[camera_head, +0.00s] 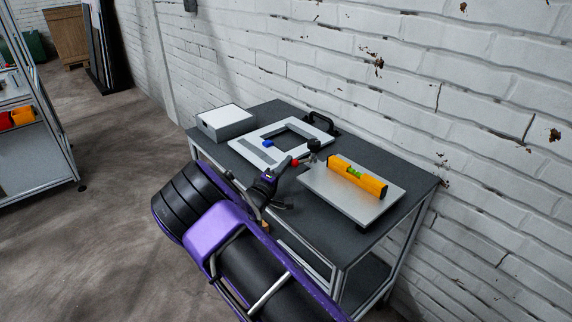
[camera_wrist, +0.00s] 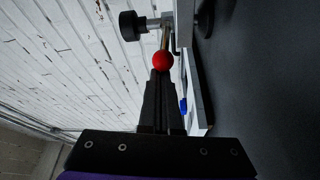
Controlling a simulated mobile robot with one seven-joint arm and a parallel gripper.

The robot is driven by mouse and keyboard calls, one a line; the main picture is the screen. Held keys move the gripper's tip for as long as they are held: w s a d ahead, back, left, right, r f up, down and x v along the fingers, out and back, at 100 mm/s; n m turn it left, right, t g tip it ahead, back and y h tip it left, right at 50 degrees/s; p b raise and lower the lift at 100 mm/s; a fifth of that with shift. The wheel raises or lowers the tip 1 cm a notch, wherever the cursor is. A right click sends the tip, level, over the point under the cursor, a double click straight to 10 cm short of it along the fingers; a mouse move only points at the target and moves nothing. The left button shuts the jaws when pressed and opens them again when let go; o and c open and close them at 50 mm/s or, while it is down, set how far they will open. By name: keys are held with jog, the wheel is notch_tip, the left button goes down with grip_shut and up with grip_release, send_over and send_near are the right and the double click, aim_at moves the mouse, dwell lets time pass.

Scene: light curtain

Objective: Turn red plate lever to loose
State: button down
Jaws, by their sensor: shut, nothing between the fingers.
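The lever's red ball knob (camera_head: 295,163) is at the left edge of the silver plate (camera_head: 345,207) on the dark table. In the wrist view the red ball (camera_wrist: 163,61) sits right at the tips of my gripper (camera_wrist: 161,76), on a metal rod leading to a clamp with a black knob (camera_wrist: 129,26). My gripper (camera_head: 285,167) is shut with nothing between its fingers. Its tips are close to the ball; I cannot tell whether they touch it. The lever's pivot is partly hidden in the head view.
A yellow spirit level (camera_head: 357,177) lies on the silver plate. A white square frame (camera_head: 262,155) with a small blue part (camera_head: 267,143) and a grey box (camera_head: 225,122) stand farther left on the table (camera_head: 400,215). A white brick wall (camera_head: 440,70) runs behind.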

aim_at(296, 163)
jog(key=shift+s+d+f, duration=0.1)
jog(key=shift+s, duration=0.1)
jog(key=shift+s+d+b, duration=0.45)
jog(key=shift+s+b, duration=0.15)
jog(key=shift+b, duration=0.05)
jog(key=shift+s+d+b, duration=0.3)
jog(key=shift+s+d, duration=0.1)
jog(key=shift+s, duration=0.05)
jog(key=shift+s+d, duration=0.1)
